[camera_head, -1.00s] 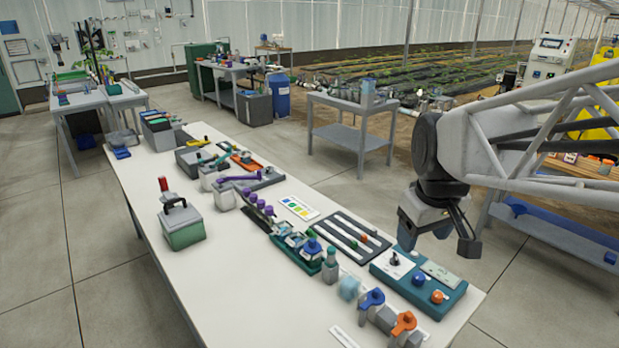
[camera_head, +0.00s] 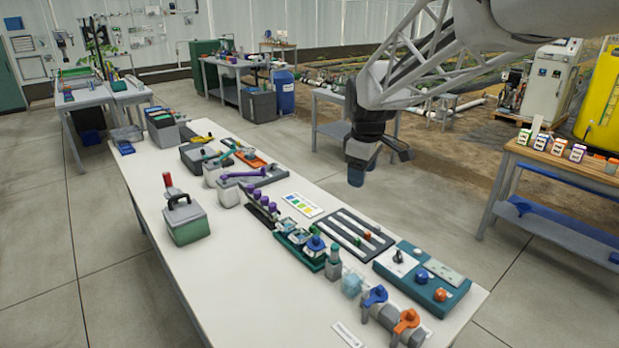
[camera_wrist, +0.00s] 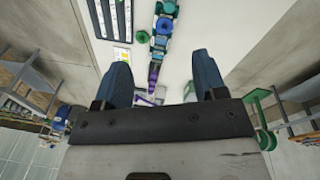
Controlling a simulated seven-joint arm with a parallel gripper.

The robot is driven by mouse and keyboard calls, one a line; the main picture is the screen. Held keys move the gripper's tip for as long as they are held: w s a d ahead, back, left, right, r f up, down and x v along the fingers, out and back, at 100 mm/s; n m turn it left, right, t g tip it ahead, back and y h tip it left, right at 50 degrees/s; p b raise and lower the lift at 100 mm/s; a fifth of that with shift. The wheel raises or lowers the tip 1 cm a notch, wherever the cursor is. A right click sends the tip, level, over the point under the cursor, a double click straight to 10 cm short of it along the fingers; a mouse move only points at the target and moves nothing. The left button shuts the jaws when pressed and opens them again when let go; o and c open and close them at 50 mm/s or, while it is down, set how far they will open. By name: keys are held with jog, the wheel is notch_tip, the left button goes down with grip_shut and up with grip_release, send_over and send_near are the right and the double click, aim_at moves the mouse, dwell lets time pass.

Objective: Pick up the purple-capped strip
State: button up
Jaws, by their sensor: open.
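A dark strip with a row of several purple caps (camera_head: 262,205) lies on the long white table, left of the colour chart card. In the wrist view a small purple row (camera_wrist: 154,74) shows between the fingers, well beyond them. My gripper (camera_head: 356,180) hangs above the far right side of the table, to the right of and apart from the strip, pointing down. Its two blue fingers (camera_wrist: 163,72) are spread with nothing between them.
A teal rack (camera_head: 300,250) stands close to the strip, with a black slider panel (camera_head: 345,235) to its right. A purple-handled lever (camera_head: 243,174) lies behind. A green box with a black handle (camera_head: 185,220) stands left. The front left tabletop is clear.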

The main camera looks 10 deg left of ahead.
jog(key=w+a+f+n, duration=0.4)
jog(key=w+a, duration=0.3)
jog(key=w, duration=0.1)
jog(key=w+a+f+n, duration=0.35)
jog(key=w+a, duration=0.25)
jog(key=w, duration=0.3)
jog(key=n+g, duration=0.1)
jog(key=n, duration=0.5)
send_over(274, 204)
jog(key=f, duration=1.4)
jog(key=shift+d+f, duration=0.2)
jog(key=shift+f, duration=0.05)
jog(key=shift+w+a+f+n, duration=0.2)
jog(key=shift+a+f+n, duration=0.05)
jog(key=shift+a+f, duration=0.15)
jog(key=shift+f, duration=1.3)
jog(key=shift+s+d+f, duration=0.1)
jog(key=shift+s+f, duration=0.05)
jog(key=shift+f, duration=2.5)
